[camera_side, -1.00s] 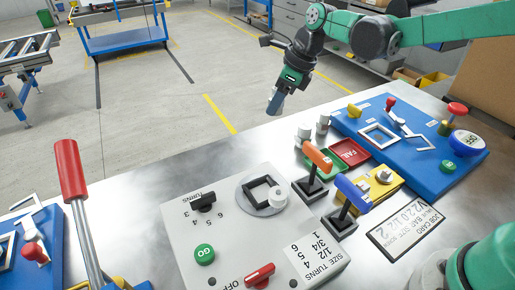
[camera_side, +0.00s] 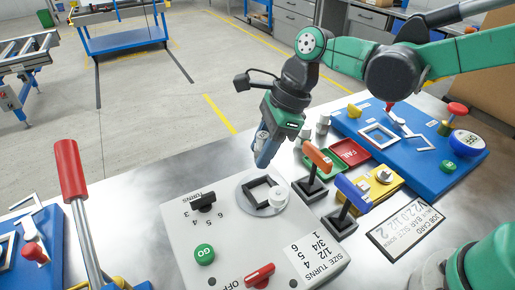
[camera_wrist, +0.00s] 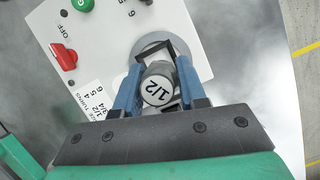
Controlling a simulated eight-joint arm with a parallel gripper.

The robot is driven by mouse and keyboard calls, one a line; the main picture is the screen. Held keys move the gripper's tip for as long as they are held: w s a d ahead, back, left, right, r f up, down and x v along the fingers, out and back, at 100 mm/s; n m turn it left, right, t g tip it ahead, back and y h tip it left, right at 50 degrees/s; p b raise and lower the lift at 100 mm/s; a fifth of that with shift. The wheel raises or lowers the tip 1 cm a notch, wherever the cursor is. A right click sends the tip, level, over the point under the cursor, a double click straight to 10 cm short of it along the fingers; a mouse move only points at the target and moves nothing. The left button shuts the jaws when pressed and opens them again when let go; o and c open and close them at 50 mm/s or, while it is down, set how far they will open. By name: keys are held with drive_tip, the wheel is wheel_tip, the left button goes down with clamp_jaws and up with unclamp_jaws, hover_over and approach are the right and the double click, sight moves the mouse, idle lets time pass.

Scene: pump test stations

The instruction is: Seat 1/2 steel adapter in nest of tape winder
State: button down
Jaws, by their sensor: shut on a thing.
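My gripper (camera_side: 262,150) is shut on the 1/2 steel adapter, a grey cylinder with a white top marked 1/2 (camera_wrist: 157,91). In the side view it hangs above the back edge of the tape winder, and the fingers mostly hide the adapter. The tape winder (camera_side: 232,235) is a light grey box with a round grey plate (camera_side: 243,199) bearing a black square-framed nest (camera_side: 260,188). A white roller (camera_side: 278,197) stands beside the nest. In the wrist view the nest lies partly hidden behind the adapter and fingers.
The winder carries a black TURNS knob (camera_side: 203,201), a green GO button (camera_side: 204,254) and a red switch (camera_side: 259,275). Orange-handled (camera_side: 318,157) and blue-handled (camera_side: 352,193) levers stand to its right. A blue station (camera_side: 440,170) lies farther right; grey cylinders (camera_side: 323,124) stand near it.

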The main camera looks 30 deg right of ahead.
drive_tip(key=shift+s+a+f, duration=0.15)
drive_tip(key=shift+s+f, duration=0.2)
drive_tip(key=shift+f, duration=0.2)
hover_over(255, 196)
drive_tip(key=d, duration=0.2)
drive_tip(key=shift+s+a+f, duration=0.1)
drive_tip(key=shift+a+f, duration=0.05)
drive_tip(key=shift+f, duration=0.95)
drive_tip(key=shift+a+f, duration=0.1)
drive_tip(key=shift+f, duration=1)
drive_tip(key=shift+f, duration=0.9)
drive_tip(key=shift+s+f, duration=0.1)
drive_tip(key=shift+f, duration=0.25)
drive_tip(key=c, duration=0.7)
unclamp_jaws()
drive_tip(key=shift+o, duration=0.2)
drive_tip(key=shift+r, duration=0.35)
drive_tip(key=shift+o, duration=0.8)
drive_tip(key=shift+r, duration=3.7)
